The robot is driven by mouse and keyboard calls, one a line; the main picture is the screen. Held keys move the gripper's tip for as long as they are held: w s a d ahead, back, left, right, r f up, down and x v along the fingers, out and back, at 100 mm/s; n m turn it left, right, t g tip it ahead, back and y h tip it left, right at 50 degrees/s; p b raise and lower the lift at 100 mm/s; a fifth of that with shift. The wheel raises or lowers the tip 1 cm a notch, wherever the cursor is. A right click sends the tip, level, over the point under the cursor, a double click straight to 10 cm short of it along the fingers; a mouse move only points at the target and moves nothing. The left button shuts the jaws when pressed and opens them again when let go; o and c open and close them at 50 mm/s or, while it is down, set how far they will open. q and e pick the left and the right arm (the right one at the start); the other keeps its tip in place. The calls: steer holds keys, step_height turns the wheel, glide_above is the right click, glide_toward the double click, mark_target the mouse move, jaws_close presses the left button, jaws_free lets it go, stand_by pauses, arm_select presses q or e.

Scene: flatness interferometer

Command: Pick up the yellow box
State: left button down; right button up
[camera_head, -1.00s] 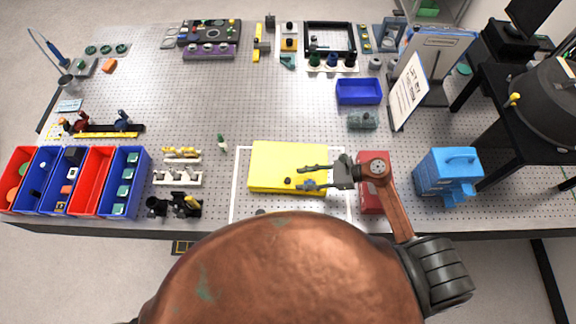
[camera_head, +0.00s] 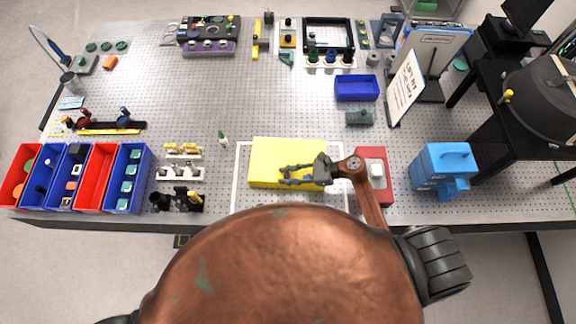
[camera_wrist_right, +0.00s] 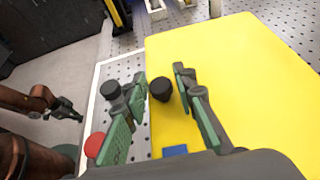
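The yellow box (camera_head: 268,155) lies flat on the perforated table, within a white outline. It fills much of the right wrist view (camera_wrist_right: 245,75), with a small black knob (camera_wrist_right: 161,88) near its edge. My right gripper (camera_head: 282,174) is over the box's front part in the head view. In the right wrist view its two green-padded fingers (camera_wrist_right: 160,103) are apart, one on each side of the knob, with nothing clamped. Whether they touch the box is unclear. My left gripper (camera_wrist_right: 68,112) shows small at the left of the wrist view; its opening is unclear. The head view hides it.
A red box (camera_head: 372,160) stands right of the yellow one, beneath my right arm. A blue case (camera_head: 445,168) is farther right. Red and blue bins (camera_head: 128,165) stand at the left, with white holders (camera_head: 180,172) nearby. Behind the yellow box the table is mostly clear.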

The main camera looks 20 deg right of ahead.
jaws_close()
stand_by(0.4)
steer(key=shift+w+r, duration=0.1)
steer(key=shift+r, duration=0.05)
